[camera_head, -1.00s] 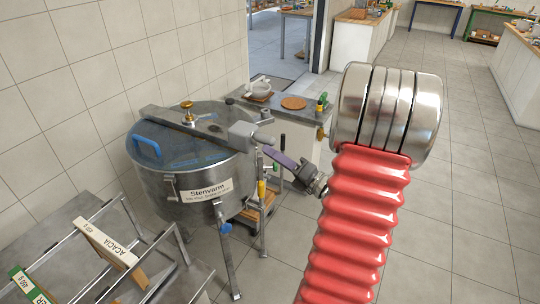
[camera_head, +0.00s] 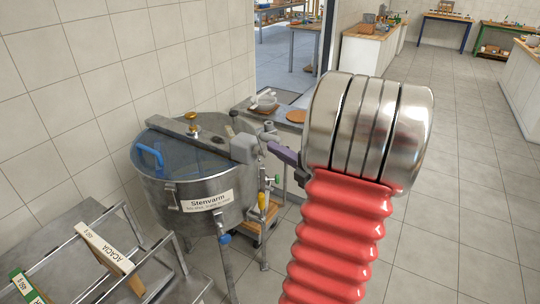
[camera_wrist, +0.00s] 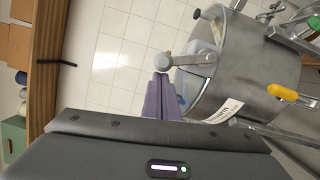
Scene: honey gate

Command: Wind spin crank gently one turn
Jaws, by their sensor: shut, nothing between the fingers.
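The steel drum labelled "Stenvarm" (camera_head: 165,205) has a bar across its top, ending in a grey housing (camera_head: 245,149) that overhangs the right rim. The crank itself cannot be clearly told apart from this housing. My gripper (camera_head: 273,148) has purple fingers, shut and empty, just right of the housing in the head view. In the wrist view the shut fingertips (camera_wrist: 162,76) lie close to a round grey knob (camera_wrist: 163,62) at the end of a grey arm (camera_wrist: 193,60). I cannot tell whether they touch. My red sleeved arm hides the wrist in the head view.
A yellow-handled valve (camera_head: 262,199) is low on the drum's front. A metal rack (camera_head: 80,255) holding an "ACACIA" sign (camera_head: 104,248) stands front left. A small bench (camera_head: 285,120) is behind the drum. Tiled floor at the right is open.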

